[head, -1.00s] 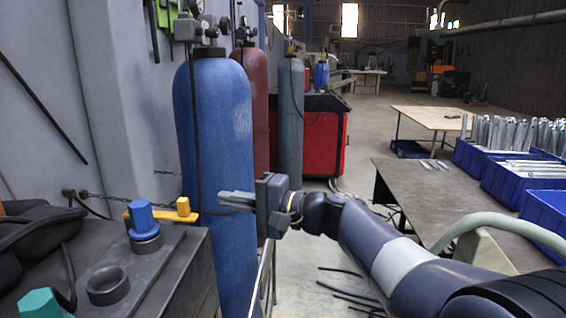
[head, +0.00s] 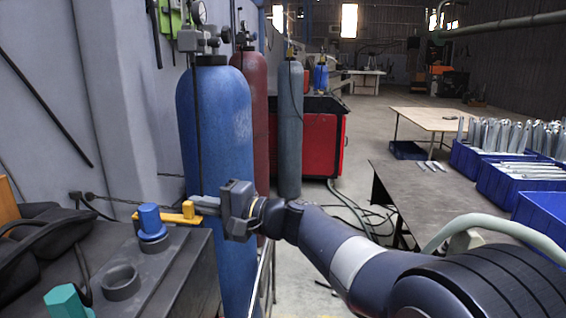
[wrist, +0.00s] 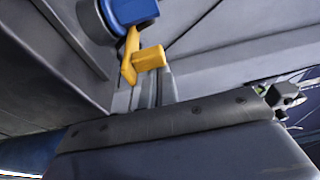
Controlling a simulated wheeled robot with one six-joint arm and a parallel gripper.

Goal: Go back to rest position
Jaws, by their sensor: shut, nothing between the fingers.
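My gripper (head: 205,203) is in the middle left of the head view, in front of the large blue gas cylinder (head: 217,130). Its fingers are together with nothing between them and point left. The fingertips are close to the end of a yellow bar (head: 185,212) beside a blue plug (head: 151,221) on the bench; I cannot tell whether they touch. In the wrist view the fingers (wrist: 152,88) show beyond the gripper body. The yellow bar (wrist: 150,58) and blue part (wrist: 98,20) appear above them.
A grey bench (head: 190,265) at the left holds a dark ring (head: 120,281), a teal hex piece (head: 66,301) and a black strap-like item. A dark table (head: 420,200) and blue bins (head: 480,158) of metal brackets stand at the right. The floor between is open, with cables.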

